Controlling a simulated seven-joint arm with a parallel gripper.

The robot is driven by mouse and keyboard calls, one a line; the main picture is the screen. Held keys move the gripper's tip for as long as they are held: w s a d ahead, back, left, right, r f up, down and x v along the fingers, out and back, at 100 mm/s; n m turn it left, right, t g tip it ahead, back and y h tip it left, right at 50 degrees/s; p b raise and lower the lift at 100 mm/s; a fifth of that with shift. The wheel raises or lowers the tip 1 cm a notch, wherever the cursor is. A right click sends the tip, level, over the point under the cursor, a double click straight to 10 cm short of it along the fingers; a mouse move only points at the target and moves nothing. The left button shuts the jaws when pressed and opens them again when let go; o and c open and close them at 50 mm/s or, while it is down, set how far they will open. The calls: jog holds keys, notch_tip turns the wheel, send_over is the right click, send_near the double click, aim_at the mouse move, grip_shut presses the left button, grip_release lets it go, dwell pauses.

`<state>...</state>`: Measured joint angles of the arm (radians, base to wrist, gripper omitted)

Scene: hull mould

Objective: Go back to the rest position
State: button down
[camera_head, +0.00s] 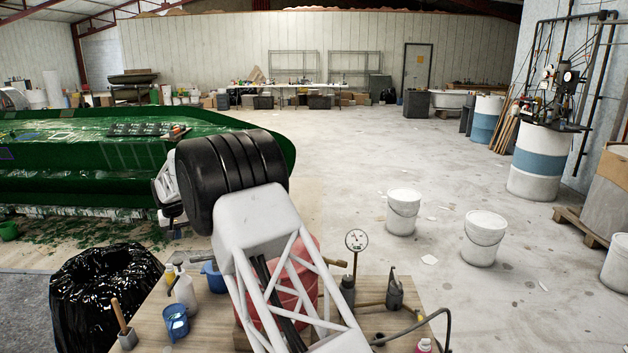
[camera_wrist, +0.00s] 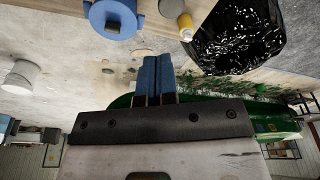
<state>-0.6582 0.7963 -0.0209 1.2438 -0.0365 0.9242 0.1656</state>
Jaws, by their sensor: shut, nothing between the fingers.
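My gripper (camera_wrist: 157,80) shows in the wrist view with its two blue fingers side by side, shut and empty. It is in the air, apart from everything around it. In the head view my white arm with its black ribbed joint reaches up over the wooden table, and the joint hides most of the gripper. The green hull mould (camera_head: 80,170) lies at the left of the head view. A dark rectangular item (camera_head: 140,129) lies on the mould's top. The mould also shows in the wrist view behind the gripper (camera_wrist: 275,127).
The wooden table (camera_head: 150,335) holds a blue jug (camera_head: 175,322), a white bottle (camera_head: 186,292), a red bucket (camera_head: 305,262) and a gauge (camera_head: 356,241). A black bag (camera_head: 100,295) stands at its left.

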jog(key=s+d+r+m, duration=0.1)
jog(key=s+d+r, duration=0.3)
jog(key=d+r, duration=0.5)
jog(key=s+d+r, duration=0.3)
jog(key=d+r, duration=0.2)
jog(key=d, duration=0.9)
jog(key=s+d+r+m, duration=0.1)
jog(key=s+d+r, duration=0.4)
jog(key=d, duration=0.6)
jog(key=s+d+r+m, duration=0.1)
jog(key=s+d+r, duration=0.2)
jog(key=s+d, duration=0.6)
jog(key=s+d+r+m, duration=0.1)
jog(key=s+d+r, duration=0.2)
jog(key=s+d, duration=0.55)
jog(key=s+d+f, duration=0.2)
jog(key=s+d, duration=0.4)
jog(key=s, duration=0.4)
jog(key=s+d+f+m, duration=0.1)
jog(key=s+d+f, duration=0.2)
jog(key=s, duration=0.7)
jog(key=s+d+f+m+h, duration=0.1)
jog(key=s+d+f, duration=0.1)
jog(key=s+d, duration=0.6)
jog(key=s, duration=0.2)
jog(key=shift+s+d+f+t, duration=0.3)
jog(key=shift+s+d+f, duration=0.05)
jog(key=shift+s+f, duration=0.05)
